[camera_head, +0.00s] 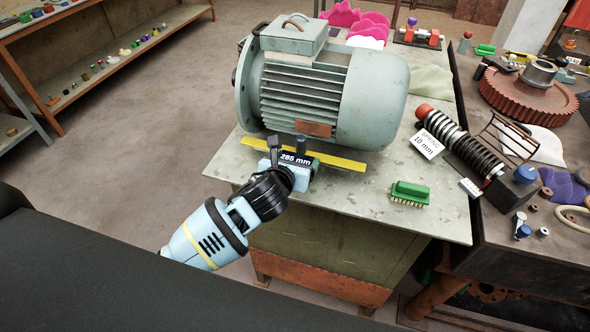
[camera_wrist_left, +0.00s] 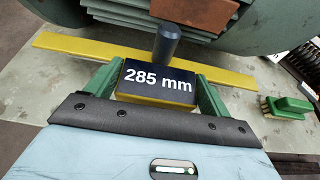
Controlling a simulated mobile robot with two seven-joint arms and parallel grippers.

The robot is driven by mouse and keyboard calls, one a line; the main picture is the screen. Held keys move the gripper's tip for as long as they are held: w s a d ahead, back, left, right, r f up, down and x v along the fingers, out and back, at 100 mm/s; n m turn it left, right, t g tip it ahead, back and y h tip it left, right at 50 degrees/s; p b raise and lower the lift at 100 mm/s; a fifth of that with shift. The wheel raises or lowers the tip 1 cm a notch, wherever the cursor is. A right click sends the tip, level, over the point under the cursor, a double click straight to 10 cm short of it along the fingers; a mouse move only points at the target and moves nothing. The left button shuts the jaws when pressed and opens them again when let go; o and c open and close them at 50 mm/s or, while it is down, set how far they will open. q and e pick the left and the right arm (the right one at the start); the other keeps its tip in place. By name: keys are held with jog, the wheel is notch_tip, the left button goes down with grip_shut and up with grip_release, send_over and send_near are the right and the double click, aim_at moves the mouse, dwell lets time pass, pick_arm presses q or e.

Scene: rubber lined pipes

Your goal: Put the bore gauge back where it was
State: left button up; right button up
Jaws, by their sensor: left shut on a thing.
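The bore gauge appears to be the long yellow bar (camera_head: 342,161) with a dark upright post and a black block marked "285 mm". In the left wrist view the black block (camera_wrist_left: 158,82) sits between the two green fingers of my left gripper (camera_wrist_left: 157,90), with the post behind it and the yellow bar (camera_wrist_left: 80,46) crossing beyond. My left gripper (camera_head: 290,166) is shut on this block at the near edge of the grey table (camera_head: 230,158), in front of the motor. I cannot tell whether the bar touches the table. My right gripper is not in view.
The big grey-green motor (camera_head: 375,100) stands close behind the bar. A green brush (camera_head: 410,193) lies to the right on the table.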

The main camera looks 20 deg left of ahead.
pick_arm(q)
jog(key=shift+f, duration=1.65)
jog(key=o, duration=1.1)
jog(key=shift+f, duration=0.15)
jog(key=shift+s, duration=0.1)
jog(key=v, duration=1.2)
